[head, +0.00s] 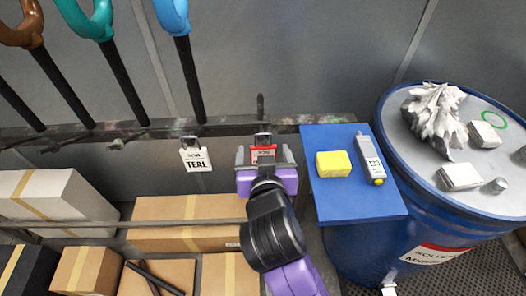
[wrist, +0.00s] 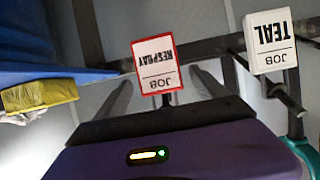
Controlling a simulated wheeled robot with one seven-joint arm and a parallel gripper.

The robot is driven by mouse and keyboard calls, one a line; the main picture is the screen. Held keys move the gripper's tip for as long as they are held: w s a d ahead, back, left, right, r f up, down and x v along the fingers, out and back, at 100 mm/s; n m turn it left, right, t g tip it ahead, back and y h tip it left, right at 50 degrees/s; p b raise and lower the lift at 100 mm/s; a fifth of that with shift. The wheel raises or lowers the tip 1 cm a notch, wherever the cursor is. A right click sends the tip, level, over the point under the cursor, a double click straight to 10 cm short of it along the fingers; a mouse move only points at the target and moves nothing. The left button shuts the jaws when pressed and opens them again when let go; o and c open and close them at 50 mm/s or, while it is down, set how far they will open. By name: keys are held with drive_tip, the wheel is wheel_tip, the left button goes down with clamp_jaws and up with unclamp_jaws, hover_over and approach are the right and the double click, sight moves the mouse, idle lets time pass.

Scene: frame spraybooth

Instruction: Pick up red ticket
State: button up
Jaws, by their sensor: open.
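The red ticket (head: 263,153) hangs from the dark rail, mostly hidden behind my gripper in the head view. In the wrist view the red ticket (wrist: 157,64) shows upside down, white with a red border and the words JOB RESPRAY. My gripper (head: 264,157) is open, its grey fingers to the left and right of the ticket in the head view. In the wrist view my gripper (wrist: 160,88) has the ticket in line with the gap between its fingers. I cannot tell whether the ticket is fully between them.
A white TEAL ticket (head: 195,158) hangs to the left on the rail (head: 230,126). A blue shelf (head: 352,205) with a yellow block (head: 334,164) and a grey meter (head: 371,161) is close on the right, beside a blue drum (head: 395,240). Cardboard boxes (head: 185,210) lie below.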

sight(262, 147)
drive_tip(key=x, duration=0.2)
drive_tip(key=p+x, duration=0.1)
drive_tip(key=x, duration=0.2)
drive_tip(key=shift+s+f, duration=0.2)
drive_tip(key=shift+f, duration=0.15)
drive_tip(key=c, duration=1.4)
